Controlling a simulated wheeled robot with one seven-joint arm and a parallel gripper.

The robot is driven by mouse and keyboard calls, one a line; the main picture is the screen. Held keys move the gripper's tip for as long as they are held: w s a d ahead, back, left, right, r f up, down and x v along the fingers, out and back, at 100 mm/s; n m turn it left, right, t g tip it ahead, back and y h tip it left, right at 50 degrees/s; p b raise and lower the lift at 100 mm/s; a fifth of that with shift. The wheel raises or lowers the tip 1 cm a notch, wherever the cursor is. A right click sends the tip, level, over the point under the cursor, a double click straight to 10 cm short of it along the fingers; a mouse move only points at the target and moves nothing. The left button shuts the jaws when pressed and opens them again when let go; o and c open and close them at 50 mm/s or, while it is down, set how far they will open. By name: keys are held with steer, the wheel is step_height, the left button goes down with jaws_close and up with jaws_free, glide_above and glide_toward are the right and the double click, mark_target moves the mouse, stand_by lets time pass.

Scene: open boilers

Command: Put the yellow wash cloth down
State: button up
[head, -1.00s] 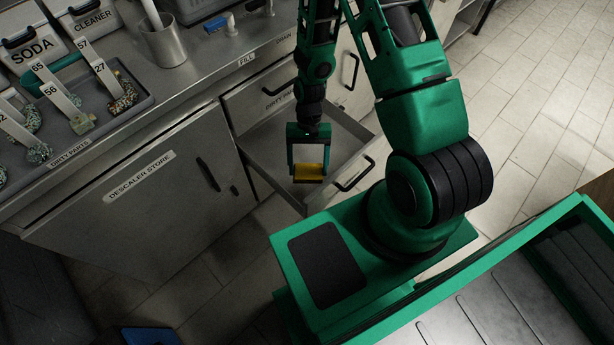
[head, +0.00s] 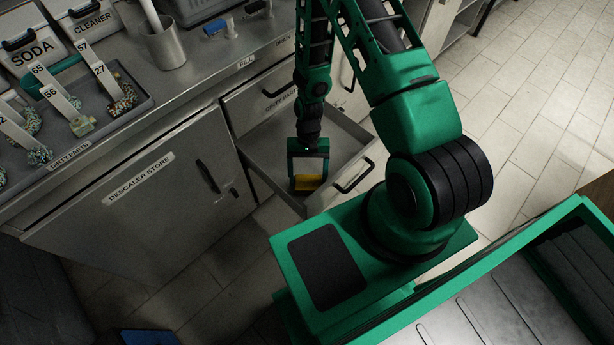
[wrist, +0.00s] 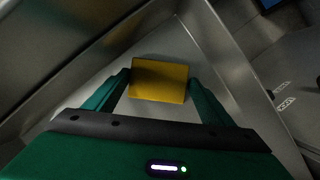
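The yellow wash cloth (head: 309,183) is a small flat yellow block between the fingers of my gripper (head: 308,180). In the wrist view the cloth (wrist: 159,80) spans the gap, and both fingertips (wrist: 160,78) meet its side edges. My gripper points down inside the open metal drawer (head: 262,160), near its front end. The drawer floor shows around the cloth in the wrist view. I cannot tell whether the cloth touches the floor.
A closed descaler store cupboard (head: 135,210) stands left of the drawer. Above it, the counter holds a grey dirty parts tray (head: 120,118) with tagged parts, a metal cup (head: 165,48) and soda and cleaner containers. The drawer's walls stand close around my gripper.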

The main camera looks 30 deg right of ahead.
steer(key=o, duration=0.3)
steer(key=shift+r, duration=0.1)
steer(key=v, duration=1.2)
steer(key=s+d+r+t+h, duration=0.15)
steer(key=d+r, duration=0.35)
steer(key=r, duration=0.6)
steer(key=s+d+r, duration=0.2)
steer(key=d+r, duration=0.4)
steer(key=r, duration=0.4)
steer(key=s+d+r+m+t, duration=0.1)
steer(key=s+d+r+t, duration=0.1)
steer(key=s+r, duration=1.2)
steer(key=shift+s+d, duration=0.9)
steer(key=shift+s, duration=0.2)
